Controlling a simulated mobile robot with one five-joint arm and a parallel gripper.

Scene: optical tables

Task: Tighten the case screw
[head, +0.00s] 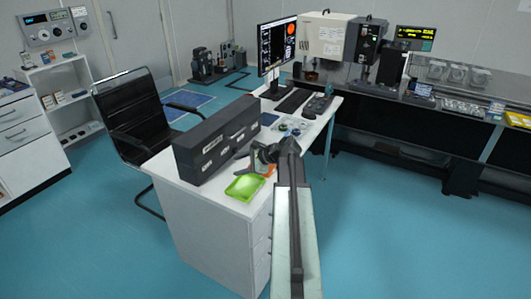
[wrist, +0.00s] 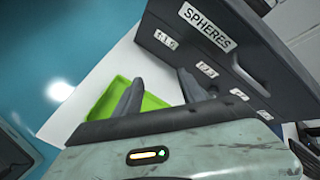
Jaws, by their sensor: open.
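A long dark grey case (head: 215,140) stands on the white desk (head: 205,196). In the wrist view the case (wrist: 225,62) fills the upper right, with a "SPHERES" label and smaller labels on its face. I cannot make out the case screw in either view. My gripper (head: 246,163) is beside the case's front face, above the desk. In the wrist view its two dark fingers (wrist: 161,82) are spread apart with nothing visible between them, and the right finger is close to the case face. I cannot tell whether it touches.
A bright green tray (head: 244,187) lies on the desk just below my gripper, with a small orange thing (head: 269,171) beside it. A monitor (head: 278,45) and keyboard (head: 293,101) stand farther back. A black chair (head: 135,110) is left of the desk. The blue floor at right is clear.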

